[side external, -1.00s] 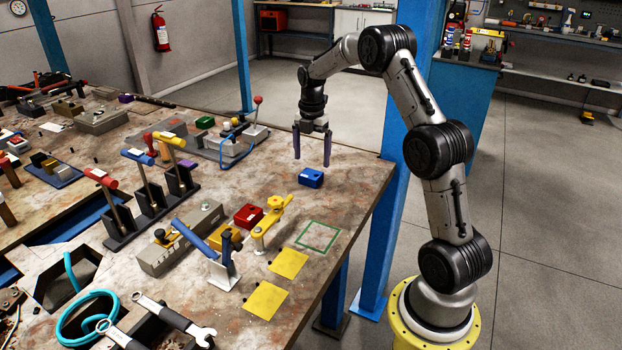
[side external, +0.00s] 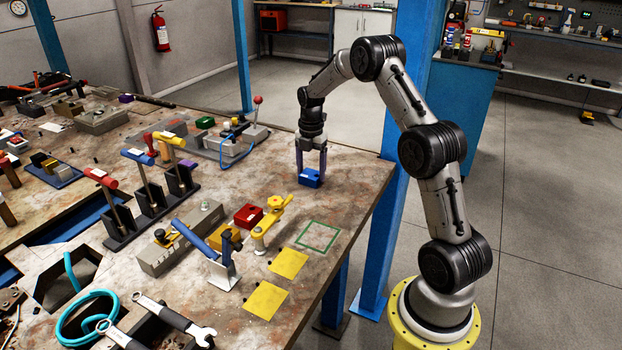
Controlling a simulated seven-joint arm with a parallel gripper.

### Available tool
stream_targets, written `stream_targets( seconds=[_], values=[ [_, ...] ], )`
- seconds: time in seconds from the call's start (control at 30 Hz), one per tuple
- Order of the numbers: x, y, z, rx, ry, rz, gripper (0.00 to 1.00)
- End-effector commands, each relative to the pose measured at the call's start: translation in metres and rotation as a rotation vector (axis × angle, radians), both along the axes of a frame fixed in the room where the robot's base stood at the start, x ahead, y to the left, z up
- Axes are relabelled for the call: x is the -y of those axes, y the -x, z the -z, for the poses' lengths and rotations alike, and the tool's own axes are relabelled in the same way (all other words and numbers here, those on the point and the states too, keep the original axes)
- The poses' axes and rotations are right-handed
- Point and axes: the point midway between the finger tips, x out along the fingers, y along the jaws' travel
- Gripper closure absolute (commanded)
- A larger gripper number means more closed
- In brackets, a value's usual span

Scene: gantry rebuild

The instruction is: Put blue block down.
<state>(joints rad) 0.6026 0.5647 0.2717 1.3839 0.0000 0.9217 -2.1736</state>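The blue block (side external: 310,179) lies on the worktable toward its right edge, beyond the green square outline. My gripper (side external: 311,170) points straight down over it, with its two purple fingers on either side of the block. The fingertips are low, close to the tabletop. I cannot tell whether the fingers touch the block or stand a little apart from it. The fingers hide part of the block's sides. The block appears to rest on the table.
A green square outline (side external: 318,236) and two yellow squares (side external: 289,263) (side external: 266,300) mark the table's front right. The tabletop (side external: 350,185) right of the blue block is clear.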

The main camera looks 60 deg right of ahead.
Motion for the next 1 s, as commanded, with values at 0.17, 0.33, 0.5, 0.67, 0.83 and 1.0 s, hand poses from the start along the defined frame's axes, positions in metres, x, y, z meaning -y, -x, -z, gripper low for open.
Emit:
stream_targets(
  seconds=[0.17,0.33,0.5,0.67,0.83,1.0],
  values=[
    [0.0,0.0,0.0,0.0,0.0,0.0,0.76],
    [0.0,-0.001,-0.001,0.002,0.002,0.0,1.0],
    [0.0,-0.001,-0.002,0.002,0.002,0.0,1.0],
    [0.001,-0.001,-0.008,0.004,0.003,0.0,1.0],
    [0.001,-0.001,-0.027,0.006,0.004,0.0,1.0],
    [-0.011,0.017,-0.059,0.006,0.004,0.0,1.0]
  ],
)
